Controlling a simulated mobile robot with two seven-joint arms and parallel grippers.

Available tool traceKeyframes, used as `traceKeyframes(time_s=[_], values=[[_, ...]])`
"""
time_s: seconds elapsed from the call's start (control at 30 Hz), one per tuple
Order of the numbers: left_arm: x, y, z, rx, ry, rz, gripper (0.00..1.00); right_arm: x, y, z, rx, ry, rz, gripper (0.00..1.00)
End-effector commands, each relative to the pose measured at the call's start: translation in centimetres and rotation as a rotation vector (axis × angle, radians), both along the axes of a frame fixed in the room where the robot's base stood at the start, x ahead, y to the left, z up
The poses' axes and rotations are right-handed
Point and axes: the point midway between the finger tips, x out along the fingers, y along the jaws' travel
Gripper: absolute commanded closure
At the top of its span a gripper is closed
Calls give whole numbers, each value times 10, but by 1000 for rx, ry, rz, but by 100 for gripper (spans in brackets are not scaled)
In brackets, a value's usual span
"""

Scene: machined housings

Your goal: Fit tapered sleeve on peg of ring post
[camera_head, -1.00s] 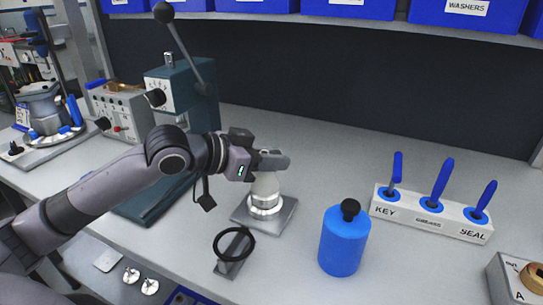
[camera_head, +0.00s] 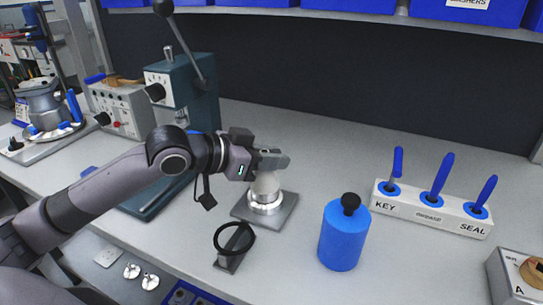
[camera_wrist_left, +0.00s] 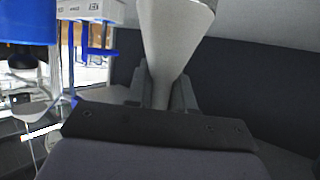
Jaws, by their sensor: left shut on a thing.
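My left gripper (camera_head: 270,160) is shut on the upper, narrow end of the pale grey tapered sleeve (camera_head: 265,182). The sleeve is upright, wide end down. In the left wrist view the sleeve (camera_wrist_left: 175,40) runs away from the fingers and widens. Below it is a silver round post (camera_head: 266,203) on a square grey plate (camera_head: 240,211), which I take for the ring post. The sleeve's lower end meets the post's top in the head view; I cannot tell whether it is seated. The peg is hidden. My right gripper is not in view.
A black ring (camera_head: 251,239) leans on a small grey block (camera_head: 230,261) in front of the plate. A blue bottle (camera_head: 343,238) stands to the right. A white tool holder (camera_head: 432,211) is further right. A green press (camera_head: 195,95) stands behind my left arm.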

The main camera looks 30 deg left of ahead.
Motion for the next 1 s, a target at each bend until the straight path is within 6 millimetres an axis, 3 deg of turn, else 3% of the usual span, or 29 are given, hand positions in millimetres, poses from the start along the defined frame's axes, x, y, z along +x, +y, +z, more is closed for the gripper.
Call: traceKeyframes(time_s=[0.03,0.07,0.13,0.57,0.7,1.0], values=[[-1,0,-3,1,9,-1,100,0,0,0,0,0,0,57],[0,0,-4,1,9,-1,71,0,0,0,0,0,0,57],[0,0,-3,1,9,-1,48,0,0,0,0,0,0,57],[0,0,-2,1,5,0,48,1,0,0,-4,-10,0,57],[-12,9,2,5,5,1,48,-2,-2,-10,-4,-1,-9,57],[-41,27,15,7,9,2,48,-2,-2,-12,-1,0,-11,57]])
